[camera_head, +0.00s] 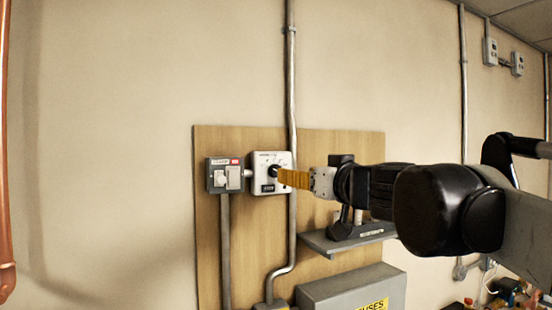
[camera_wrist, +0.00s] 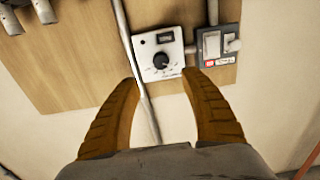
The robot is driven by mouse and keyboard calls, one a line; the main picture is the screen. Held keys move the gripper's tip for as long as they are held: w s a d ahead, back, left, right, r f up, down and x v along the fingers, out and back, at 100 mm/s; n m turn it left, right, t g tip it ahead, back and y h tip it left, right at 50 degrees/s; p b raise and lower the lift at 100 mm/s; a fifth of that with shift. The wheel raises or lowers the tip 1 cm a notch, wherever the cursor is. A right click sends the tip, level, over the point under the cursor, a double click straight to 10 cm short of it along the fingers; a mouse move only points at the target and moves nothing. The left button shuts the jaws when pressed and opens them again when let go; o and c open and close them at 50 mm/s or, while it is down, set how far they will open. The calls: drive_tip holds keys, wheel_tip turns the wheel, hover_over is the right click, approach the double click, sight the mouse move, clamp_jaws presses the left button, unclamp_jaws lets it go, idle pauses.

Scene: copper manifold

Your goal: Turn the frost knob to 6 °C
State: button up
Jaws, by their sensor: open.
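The frost knob (camera_wrist: 161,60) is a round black dial on a white control box (camera_wrist: 176,45) fixed to a wooden board. Its pointer and scale are too small to read. In the head view, the white box (camera_head: 258,185) is partly covered by my gripper (camera_head: 279,176), whose orange fingers reach the knob's right side in the picture. In the wrist view, my gripper (camera_wrist: 163,78) has its two orange fingers spread wide. The knob lies between and just beyond the fingertips, with no contact visible there.
A grey switch box (camera_head: 225,175) sits left of the white box in the head view. A metal conduit (camera_head: 291,75) runs vertically close beside the white box. A grey shelf (camera_head: 318,243) and a grey fuse box (camera_head: 345,286) are below.

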sight(276, 171)
drive_tip(key=p+x, duration=0.2)
drive_tip(key=x, duration=0.8)
drive_tip(key=shift+w+a, duration=0.2)
drive_tip(key=shift+w, duration=0.05)
drive_tip(key=shift+c, duration=0.6)
clamp_jaws()
